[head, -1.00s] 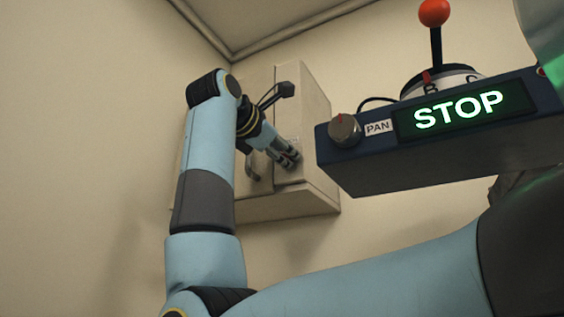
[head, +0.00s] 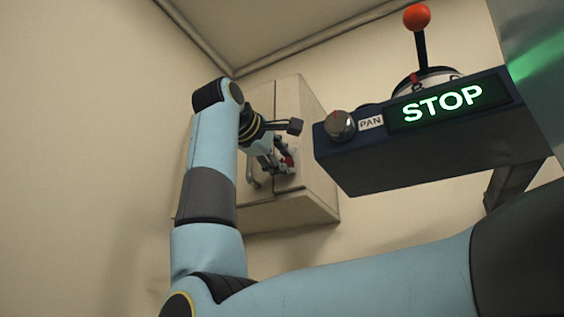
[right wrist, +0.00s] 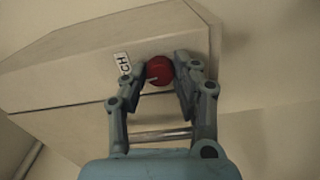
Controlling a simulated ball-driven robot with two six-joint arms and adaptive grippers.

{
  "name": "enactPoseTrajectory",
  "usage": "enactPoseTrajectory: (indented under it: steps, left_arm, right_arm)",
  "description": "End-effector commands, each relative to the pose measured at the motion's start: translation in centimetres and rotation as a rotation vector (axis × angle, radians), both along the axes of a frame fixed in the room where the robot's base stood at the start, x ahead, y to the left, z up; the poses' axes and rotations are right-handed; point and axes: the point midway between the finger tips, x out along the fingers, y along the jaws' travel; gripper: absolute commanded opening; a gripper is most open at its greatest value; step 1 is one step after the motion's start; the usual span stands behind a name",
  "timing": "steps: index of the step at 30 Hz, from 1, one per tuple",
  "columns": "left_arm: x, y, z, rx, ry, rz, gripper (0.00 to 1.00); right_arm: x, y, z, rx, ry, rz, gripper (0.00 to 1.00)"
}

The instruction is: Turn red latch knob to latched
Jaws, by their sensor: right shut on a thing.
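The red latch knob (right wrist: 159,70) is on the front of a beige wall cabinet (right wrist: 60,60), beside a white label ending in "CH" (right wrist: 122,64). In the right wrist view my right gripper (right wrist: 160,76) has one finger on each side of the knob and is shut on it. A pale pointer line shows on the knob's lower edge. My left gripper is not in view.
A silver bar handle (right wrist: 160,136) is on the cabinet near the gripper. A dark blue console (head: 430,150) with a green "STOP" display (head: 443,103), a PAN knob (head: 340,125) and a red-balled lever (head: 417,18) stands right of the cabinet. Bare wall is at the left.

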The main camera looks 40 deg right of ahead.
Motion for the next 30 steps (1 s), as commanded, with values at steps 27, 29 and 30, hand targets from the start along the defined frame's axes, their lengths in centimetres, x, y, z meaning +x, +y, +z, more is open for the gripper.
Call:
enactPoseTrajectory:
  steps: [27, 29, 30]
  left_arm:
    - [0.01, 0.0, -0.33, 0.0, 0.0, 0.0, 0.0]
    - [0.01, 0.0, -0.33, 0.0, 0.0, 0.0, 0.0]
    - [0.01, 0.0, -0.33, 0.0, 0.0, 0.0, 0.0]
  right_arm:
    - [0.02, 0.01, -0.16, 0.037, -0.112, 0.0, 0.41]
    - [0.02, 0.01, -0.14, 0.036, -0.112, 0.0, 0.48]
    - [0.02, 0.01, -0.13, 0.036, -0.112, 0.0, 0.51]
